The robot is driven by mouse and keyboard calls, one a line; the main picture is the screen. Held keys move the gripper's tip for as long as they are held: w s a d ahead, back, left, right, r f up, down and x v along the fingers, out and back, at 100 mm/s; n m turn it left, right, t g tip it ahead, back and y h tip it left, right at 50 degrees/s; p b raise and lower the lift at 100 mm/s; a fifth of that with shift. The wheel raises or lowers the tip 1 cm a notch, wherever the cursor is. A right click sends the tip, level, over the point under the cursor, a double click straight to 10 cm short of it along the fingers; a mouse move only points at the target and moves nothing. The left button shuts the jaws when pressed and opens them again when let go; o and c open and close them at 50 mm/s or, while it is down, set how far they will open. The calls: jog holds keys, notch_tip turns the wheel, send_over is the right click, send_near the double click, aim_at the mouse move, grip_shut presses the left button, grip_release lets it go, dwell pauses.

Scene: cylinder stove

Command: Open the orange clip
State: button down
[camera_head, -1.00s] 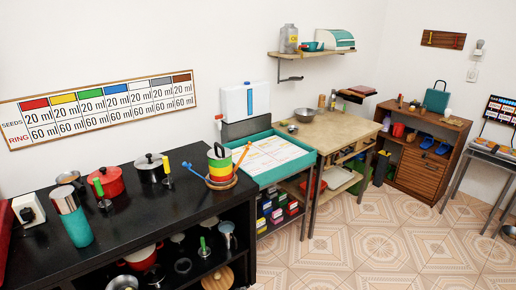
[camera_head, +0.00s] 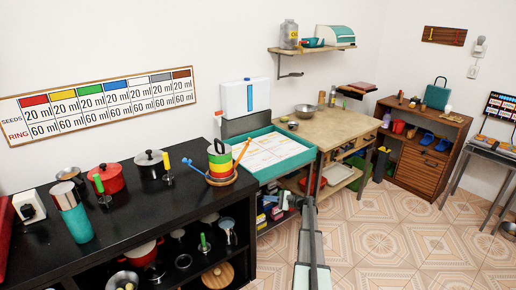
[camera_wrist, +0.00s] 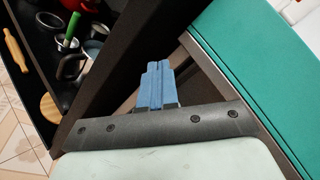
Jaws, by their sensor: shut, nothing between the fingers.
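I cannot make out an orange clip for certain in either view. My gripper shows in the wrist view as two blue fingers (camera_wrist: 157,86) pressed together with nothing between them. They point at a dark panel between the black shelving and the teal-edged table (camera_wrist: 255,65). In the head view my arm rises from the bottom edge in front of that table (camera_head: 263,181), and the fingers are too small to tell. Several small coloured boxes (camera_head: 268,208) sit under the table beside my arm, partly hidden.
The black counter (camera_head: 130,215) at left carries pots, a flask (camera_head: 73,215) and a striped cylinder (camera_head: 219,160) with sticks beside it. A wooden table (camera_head: 340,124) and brown cabinet (camera_head: 425,165) stand farther right. The tiled floor (camera_head: 400,245) at right is mostly open.

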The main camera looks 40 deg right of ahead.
jog(key=w+d+r+n+t+y, duration=0.1)
jog(key=d+r+t, duration=0.15)
jog(key=r, duration=0.45)
jog(key=w+d+r+t+y, duration=0.1)
jog(key=w+d+r, duration=0.1)
jog(key=d+r, duration=0.3)
jog(key=w+d+r+n+t+y, duration=0.1)
jog(key=d+r+y, duration=0.1)
jog(key=r, duration=0.6)
jog(key=s+a+r+x, duration=0.1)
jog(key=s+x, duration=0.1)
jog(key=x, duration=1.1)
jog(key=shift+r, duration=0.15)
jog(key=shift+a, duration=0.1)
jog(key=shift+a+r+n, duration=0.4)
jog(key=shift+a+r, duration=0.05)
jog(key=shift+r, duration=0.05)
